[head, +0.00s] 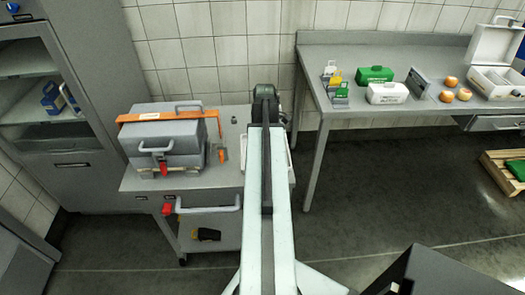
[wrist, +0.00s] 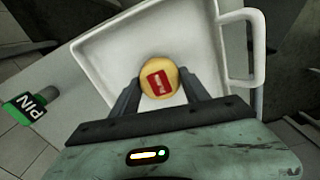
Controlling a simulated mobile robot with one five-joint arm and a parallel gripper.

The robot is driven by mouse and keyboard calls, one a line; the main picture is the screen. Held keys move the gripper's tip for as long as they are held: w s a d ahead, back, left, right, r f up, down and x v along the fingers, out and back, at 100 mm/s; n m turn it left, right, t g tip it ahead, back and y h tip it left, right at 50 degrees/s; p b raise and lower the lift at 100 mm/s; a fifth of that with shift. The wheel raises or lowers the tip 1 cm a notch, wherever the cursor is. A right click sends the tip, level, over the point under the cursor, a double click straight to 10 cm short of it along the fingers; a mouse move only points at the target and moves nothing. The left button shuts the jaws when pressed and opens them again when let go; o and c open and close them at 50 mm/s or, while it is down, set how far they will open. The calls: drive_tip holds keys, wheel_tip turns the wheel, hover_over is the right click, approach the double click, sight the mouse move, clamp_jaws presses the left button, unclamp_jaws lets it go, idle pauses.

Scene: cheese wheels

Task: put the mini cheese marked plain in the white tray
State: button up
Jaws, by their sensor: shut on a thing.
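In the wrist view a small round yellow cheese (wrist: 146,86) with a red label sits between the fingers of my gripper (wrist: 160,84). The fingers are shut on its sides. The label's pale lettering is too small to read surely. The white tray (wrist: 105,55) lies behind and below the cheese in this view, with a handle at its right. I cannot tell whether the cheese touches the tray floor. In the head view my arm hides the cheese and most of the tray; a strip of white tray rim (head: 291,160) shows right of the arm.
A grey case with an orange strap (head: 165,135) stands on the cart left of my arm. Several round cheeses (head: 464,94) and a white case (head: 497,45) are on the right-hand table. A green block marked PIN (wrist: 30,108) shows left in the wrist view.

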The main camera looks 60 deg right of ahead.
drive_tip(key=shift+f, duration=0.2)
drive_tip(key=o, duration=1.4)
drive_tip(key=shift+r, duration=0.1)
drive_tip(key=shift+o, duration=0.2)
wheel_tip(320, 180, up, 12)
drive_tip(key=p, duration=1.2)
drive_tip(key=shift+r, duration=0.15)
